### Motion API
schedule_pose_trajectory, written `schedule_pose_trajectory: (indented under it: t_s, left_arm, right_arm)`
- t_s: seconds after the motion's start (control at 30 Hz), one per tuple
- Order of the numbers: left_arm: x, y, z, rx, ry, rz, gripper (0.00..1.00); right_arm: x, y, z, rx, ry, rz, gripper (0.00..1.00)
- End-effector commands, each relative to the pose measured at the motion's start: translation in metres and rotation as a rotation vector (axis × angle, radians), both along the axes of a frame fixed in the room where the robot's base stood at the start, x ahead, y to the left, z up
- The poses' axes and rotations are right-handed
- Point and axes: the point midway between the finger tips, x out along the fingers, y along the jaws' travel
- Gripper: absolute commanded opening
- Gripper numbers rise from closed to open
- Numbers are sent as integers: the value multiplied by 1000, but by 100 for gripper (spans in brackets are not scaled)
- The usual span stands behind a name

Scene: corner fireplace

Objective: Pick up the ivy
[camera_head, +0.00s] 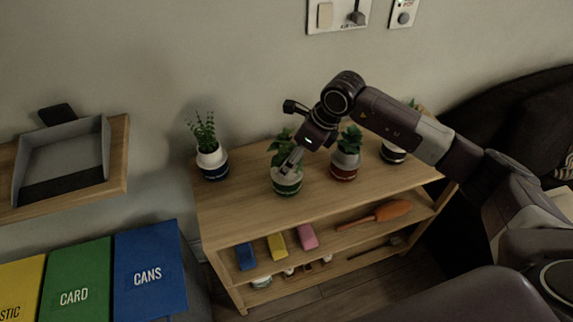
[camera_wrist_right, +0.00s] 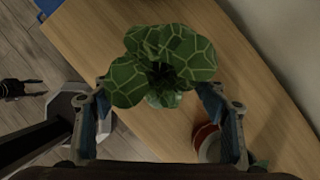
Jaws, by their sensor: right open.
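Several potted plants stand on a wooden shelf top. The one under my right gripper (camera_head: 291,160) has broad green leaves and a white pot with a green band (camera_head: 286,186). Its veined leaves (camera_wrist_right: 165,60) fill the space between the two fingers in the right wrist view, where the gripper (camera_wrist_right: 156,90) is open around the plant. No contact is visible, and the leaves hide most of the pot there. I cannot read the labels to confirm which plant is the ivy. My left gripper is not in view.
A red-banded pot (camera_head: 344,168) stands close on the right; it also shows in the right wrist view (camera_wrist_right: 206,140). A blue-banded pot (camera_head: 212,164) is at left, another pot (camera_head: 393,152) at far right. Coloured blocks and an orange-headed tool (camera_head: 391,210) lie on the lower shelf.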

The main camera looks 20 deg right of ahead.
Motion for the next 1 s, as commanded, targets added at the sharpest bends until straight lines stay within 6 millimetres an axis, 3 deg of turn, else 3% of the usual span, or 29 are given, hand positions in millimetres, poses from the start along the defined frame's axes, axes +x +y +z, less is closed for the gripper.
schedule_pose_trajectory:
  t_s: [0.03,0.2,0.47,0.9,1.0]
  left_arm:
    - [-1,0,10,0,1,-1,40]
    - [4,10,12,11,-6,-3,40]
    - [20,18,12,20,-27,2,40]
    - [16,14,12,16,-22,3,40]
    - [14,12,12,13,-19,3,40]
  right_arm:
    - [1,4,-3,0,3,1,67]
    - [7,9,-23,0,1,0,67]
    - [8,9,-25,0,-1,1,66]
    - [8,9,-25,0,-1,1,17]
    - [9,9,-24,1,-3,1,15]
